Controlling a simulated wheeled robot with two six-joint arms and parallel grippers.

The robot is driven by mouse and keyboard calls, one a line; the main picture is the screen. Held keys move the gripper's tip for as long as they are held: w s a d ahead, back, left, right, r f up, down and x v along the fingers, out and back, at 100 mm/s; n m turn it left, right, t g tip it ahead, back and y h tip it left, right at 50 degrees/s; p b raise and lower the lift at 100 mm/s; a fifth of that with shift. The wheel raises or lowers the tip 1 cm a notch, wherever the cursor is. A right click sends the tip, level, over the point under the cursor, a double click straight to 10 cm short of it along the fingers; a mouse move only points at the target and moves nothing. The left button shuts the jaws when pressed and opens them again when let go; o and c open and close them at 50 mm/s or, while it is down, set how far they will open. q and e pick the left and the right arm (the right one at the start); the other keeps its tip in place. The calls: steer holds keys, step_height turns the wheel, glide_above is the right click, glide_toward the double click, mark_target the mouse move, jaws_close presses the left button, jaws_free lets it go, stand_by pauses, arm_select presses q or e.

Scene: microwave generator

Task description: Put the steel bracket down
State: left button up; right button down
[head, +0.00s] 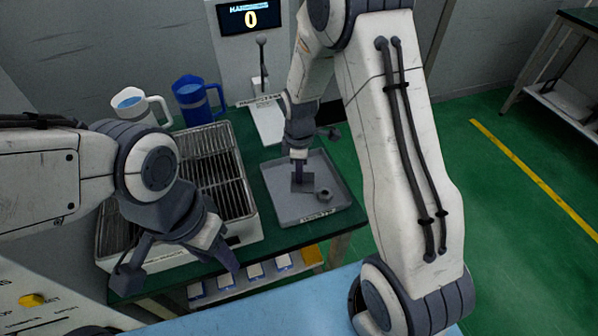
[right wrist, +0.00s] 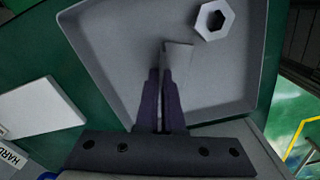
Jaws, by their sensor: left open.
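The steel bracket shows as a light grey plate (right wrist: 178,56) at the fingertips of my right gripper (right wrist: 163,75) in the right wrist view. The fingers are close together on it. In the head view my right gripper (head: 302,180) points down over the grey tray (head: 285,208), left of a hex nut (head: 323,195). The nut also shows in the right wrist view (right wrist: 214,19), apart from the bracket. I cannot tell whether the bracket touches the tray floor. My left gripper (head: 180,268) is open and empty in the lower left of the head view.
A wire rack (head: 212,170) stands left of the tray. A white jug (head: 138,106) and a blue jug (head: 195,100) stand behind it. A lever stand (head: 262,75) and a screen reading 0 (head: 248,17) are at the back.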

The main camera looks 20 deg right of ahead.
steer(key=c, duration=1)
jaws_free()
steer(key=shift+c, duration=0.2)
step_height(320, 180, up, 12)
steer(key=s+a+r+m, duration=0.2)
steer(key=s+a+r, duration=0.2)
steer(key=s+a, duration=0.55)
steer(key=s+a+m+y, duration=0.1)
steer(key=s+m, duration=0.3)
steer(key=s, duration=1.1)
steer(key=shift+a+r+m, duration=0.3)
steer(key=shift+a, duration=0.3)
